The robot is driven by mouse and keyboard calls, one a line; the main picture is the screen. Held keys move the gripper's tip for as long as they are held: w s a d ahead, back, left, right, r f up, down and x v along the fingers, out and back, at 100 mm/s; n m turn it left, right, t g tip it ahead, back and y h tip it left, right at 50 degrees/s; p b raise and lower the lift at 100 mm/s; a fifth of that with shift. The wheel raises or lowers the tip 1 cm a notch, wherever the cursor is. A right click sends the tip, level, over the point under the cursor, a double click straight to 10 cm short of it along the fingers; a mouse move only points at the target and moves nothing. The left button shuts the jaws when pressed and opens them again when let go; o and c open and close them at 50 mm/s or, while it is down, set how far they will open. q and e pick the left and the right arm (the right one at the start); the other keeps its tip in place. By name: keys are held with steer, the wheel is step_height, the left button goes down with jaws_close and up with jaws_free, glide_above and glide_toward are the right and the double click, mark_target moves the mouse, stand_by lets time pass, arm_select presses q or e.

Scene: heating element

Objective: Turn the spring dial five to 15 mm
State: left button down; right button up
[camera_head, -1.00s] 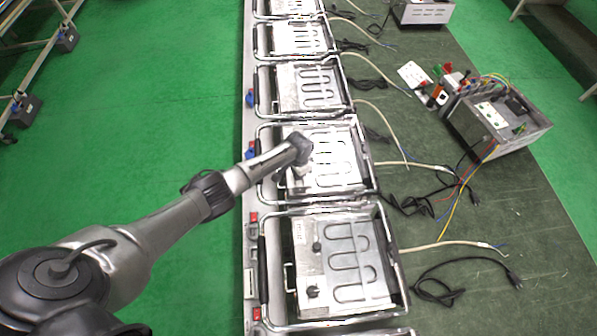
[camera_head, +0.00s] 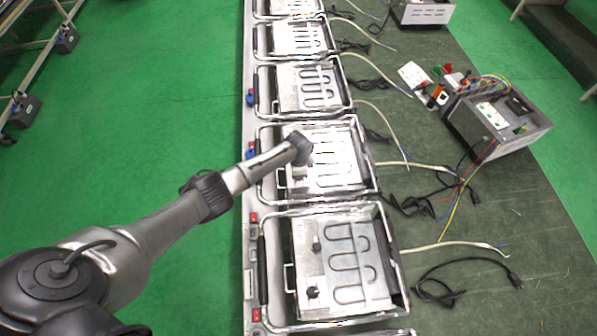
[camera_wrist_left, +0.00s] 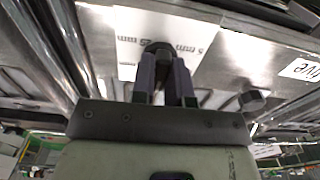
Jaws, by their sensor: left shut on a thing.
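The spring dial is a small dark knob (camera_wrist_left: 158,48) on a pale metal plate (camera_wrist_left: 125,45) with printed mm marks, one reading "5 mm". My left gripper (camera_wrist_left: 167,72) is shut on this knob, its two dark fingers close together around it and hiding part of it. A label (camera_wrist_left: 302,70) ending in "ive" is at the right of the wrist view. In the head view my left gripper (camera_head: 299,170) reaches down onto the left part of the second-nearest heating unit (camera_head: 335,160); the knob is hidden there. My right gripper is not in view.
Another round grey knob (camera_wrist_left: 252,101) sits right of my fingers. The nearest heating unit (camera_head: 350,285) has two dark knobs. Similar framed units line the bench behind. A tester box (camera_head: 500,125) with wires and loose cables lie on the right.

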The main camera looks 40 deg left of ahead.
arm_select(q)
steer(key=c, duration=1.1)
jaws_free()
step_height(320, 180, up, 14)
steer(key=shift+f+p, duration=0.1)
steer(key=shift+p, duration=0.5)
